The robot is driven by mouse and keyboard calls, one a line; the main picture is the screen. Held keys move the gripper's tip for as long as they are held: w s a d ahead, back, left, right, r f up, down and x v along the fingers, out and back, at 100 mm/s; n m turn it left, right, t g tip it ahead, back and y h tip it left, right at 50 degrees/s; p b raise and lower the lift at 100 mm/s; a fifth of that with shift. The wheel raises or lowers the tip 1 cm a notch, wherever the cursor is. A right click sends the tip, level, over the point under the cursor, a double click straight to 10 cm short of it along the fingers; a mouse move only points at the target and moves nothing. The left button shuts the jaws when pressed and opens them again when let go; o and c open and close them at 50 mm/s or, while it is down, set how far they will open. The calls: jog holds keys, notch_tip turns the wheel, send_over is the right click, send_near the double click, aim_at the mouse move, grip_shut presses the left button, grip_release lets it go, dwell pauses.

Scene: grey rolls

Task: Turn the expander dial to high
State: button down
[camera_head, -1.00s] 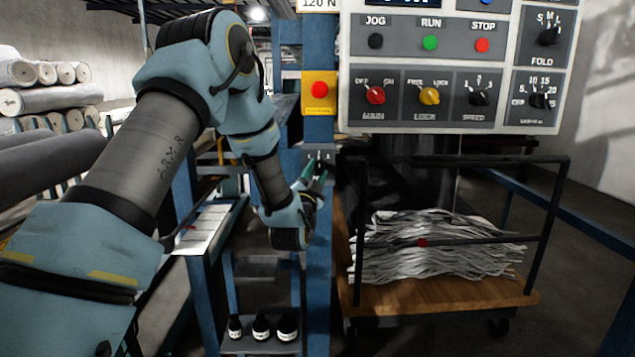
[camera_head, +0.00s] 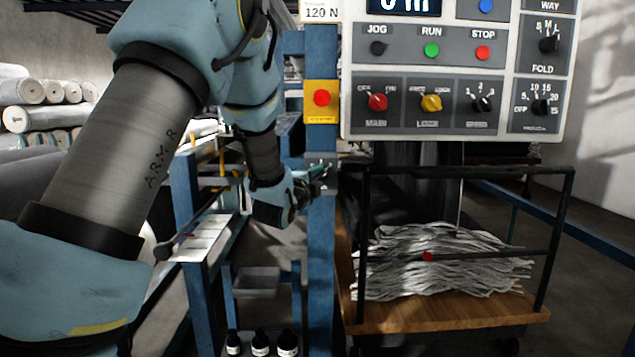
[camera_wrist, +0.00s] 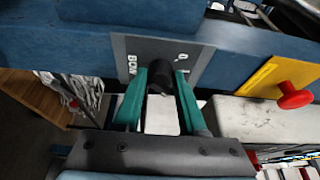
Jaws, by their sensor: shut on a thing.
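The expander dial is a small black knob (camera_wrist: 160,79) on a grey plate (camera_wrist: 125,47) fixed to a blue post (camera_head: 321,225). The plate also shows in the head view (camera_head: 322,160). In the head view my gripper (camera_head: 317,173) reaches the plate from the left, and the knob is mostly hidden. I cannot tell which mark the dial points to.
A red button on a yellow box (camera_head: 321,98) sits just above the plate. A control panel (camera_head: 450,140) with several knobs hangs to the upper right. A railed cart (camera_head: 440,318) with grey strips stands below. A shelf with black-topped containers (camera_head: 260,343) is lower left.

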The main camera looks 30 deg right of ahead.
jog(key=shift+m, duration=0.3)
jog(key=shift+c, duration=2.4)
grip_release()
jog(key=b+v, duration=0.2)
jog(key=v, duration=0.9)
jog(key=shift+r, duration=0.1)
